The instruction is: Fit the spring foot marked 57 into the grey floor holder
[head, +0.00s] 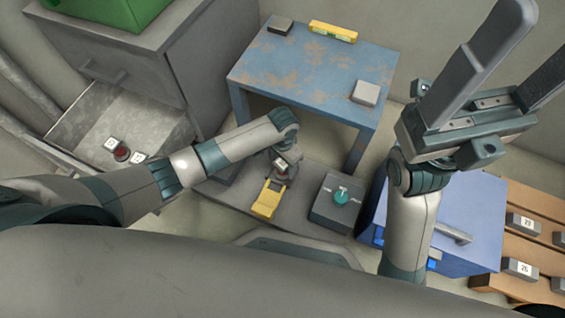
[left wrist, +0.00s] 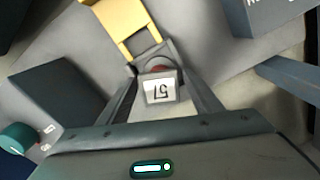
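The spring foot marked 57 (left wrist: 161,89) shows its white label in the left wrist view, with a reddish part just beyond it. My left gripper (head: 284,164) points down at the grey floor slab, its fingers (left wrist: 163,82) on both sides of the foot and seemingly closed on it. A grey ring-like piece (left wrist: 148,52) surrounds the reddish part, beside a yellow forked piece (left wrist: 122,20); it may be the floor holder. I cannot tell whether the foot is seated in it. My right gripper (head: 492,75) is raised at the right, fingers wide apart and empty.
A dark box with a teal knob (head: 341,195) stands right of the yellow piece (head: 267,199). A worn blue table (head: 300,75) stands behind. An open drawer (head: 75,125) with labelled parts is at left, a blue cabinet (head: 485,215) and wooden rack (head: 540,252) at right.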

